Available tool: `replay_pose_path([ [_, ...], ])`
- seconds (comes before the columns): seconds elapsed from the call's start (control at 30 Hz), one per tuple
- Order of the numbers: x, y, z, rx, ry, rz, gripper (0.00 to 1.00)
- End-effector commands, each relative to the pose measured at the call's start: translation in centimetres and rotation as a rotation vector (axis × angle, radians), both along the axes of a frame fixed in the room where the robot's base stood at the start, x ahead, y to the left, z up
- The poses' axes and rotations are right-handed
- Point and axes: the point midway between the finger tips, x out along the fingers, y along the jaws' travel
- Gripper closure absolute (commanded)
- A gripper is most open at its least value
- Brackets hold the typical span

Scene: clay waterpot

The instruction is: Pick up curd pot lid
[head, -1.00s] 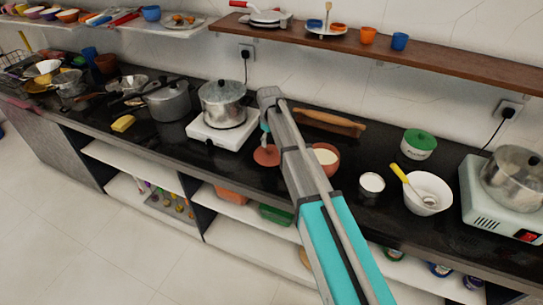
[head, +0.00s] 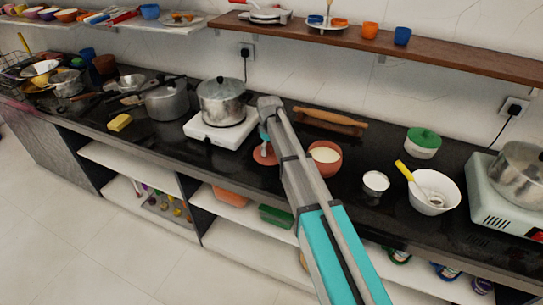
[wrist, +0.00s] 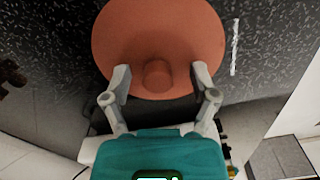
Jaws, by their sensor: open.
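The curd pot lid (head: 262,156) is a round terracotta disc lying on the black counter, just left of my arm in the head view. In the wrist view the lid (wrist: 157,25) fills the upper middle, with its round knob (wrist: 157,73) toward me. My gripper (wrist: 160,77) is open, its two fingers on either side of the knob with gaps to it. In the head view my gripper (head: 266,142) is at the lid, mostly hidden by my arm. The terracotta curd pot (head: 328,168) with white content stands right of the arm, partly hidden.
A steel pot on a white stove (head: 216,130) stands left of the lid. A rolling pin (head: 335,118) on its board lies behind. A white cup (head: 375,184), white bowl (head: 434,190) and green-lidded container (head: 422,143) stand to the right. The counter's front edge is close.

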Motion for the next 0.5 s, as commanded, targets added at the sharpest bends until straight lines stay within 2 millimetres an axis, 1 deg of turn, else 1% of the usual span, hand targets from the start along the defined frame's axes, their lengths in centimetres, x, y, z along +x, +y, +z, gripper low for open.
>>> replay_pose_path([
  [0.43, 0.01, -0.02, 0.04, 0.000, 0.000, 0.000, 0.24],
  [0.5, 0.01, -0.02, 0.03, 0.000, 0.000, 0.000, 0.37],
])
